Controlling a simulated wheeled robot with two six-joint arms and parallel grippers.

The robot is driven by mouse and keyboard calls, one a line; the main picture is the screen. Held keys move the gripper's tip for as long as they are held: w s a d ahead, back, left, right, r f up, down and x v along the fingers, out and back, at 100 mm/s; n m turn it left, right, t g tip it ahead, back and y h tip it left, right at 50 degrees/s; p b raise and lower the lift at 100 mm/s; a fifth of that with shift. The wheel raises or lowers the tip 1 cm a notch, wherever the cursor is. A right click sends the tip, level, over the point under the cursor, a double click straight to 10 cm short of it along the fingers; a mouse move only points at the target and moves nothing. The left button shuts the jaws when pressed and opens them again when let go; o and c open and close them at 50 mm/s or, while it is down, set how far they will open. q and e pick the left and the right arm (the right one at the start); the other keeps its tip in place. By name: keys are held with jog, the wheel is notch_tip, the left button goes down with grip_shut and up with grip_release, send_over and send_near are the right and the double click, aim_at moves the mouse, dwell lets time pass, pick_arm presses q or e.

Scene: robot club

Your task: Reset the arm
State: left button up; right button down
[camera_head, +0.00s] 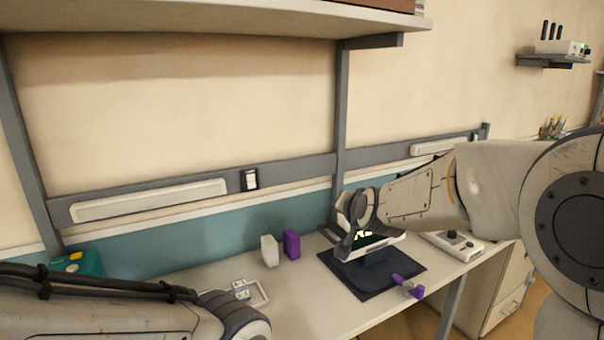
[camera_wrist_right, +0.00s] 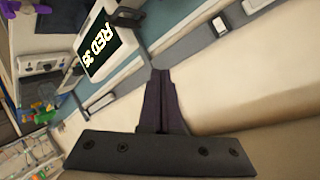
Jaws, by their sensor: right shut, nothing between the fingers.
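My right arm reaches in from the right in the head view, over the desk. Its gripper (camera_head: 345,240) is near the display (camera_head: 382,246) and partly covers it. In the right wrist view my right gripper (camera_wrist_right: 161,82) is shut and empty, with a cream surface around its tips. The display (camera_wrist_right: 107,45) shows there at upper left, with text like "RED 35" on a dark screen. A white control panel (camera_head: 465,248) with a dark knob lies to the right of the dark mat (camera_head: 360,275). My left forearm enters at lower left; its gripper is out of view.
A purple block (camera_head: 291,244) and a white block (camera_head: 269,251) stand on the desk (camera_head: 320,312) beside the mat. A purple and grey object (camera_head: 408,286) lies at the mat's front edge. A teal box (camera_head: 85,262) is at left. A shelf (camera_head: 200,18) hangs overhead.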

jog(key=s+d+f+n+g+h, duration=0.1)
jog(key=s+d+f+n+g, duration=0.3)
jog(key=s+f, duration=0.75)
jog(key=s+d+f+n+g+h, duration=0.15)
jog(key=s+d+f+g, duration=0.6)
jog(key=s, duration=0.75)
jog(key=s+a+r+n+g+y, duration=0.1)
jog(key=s+a+r+n, duration=0.3)
jog(key=s+a+n, duration=0.3)
jog(key=s+a, duration=0.5)
jog(key=a, duration=0.3)
jog(key=shift+s+a+r+n+y, duration=0.2)
jog(key=shift+s+a+n+y, duration=0.15)
jog(key=shift+a, duration=0.05)
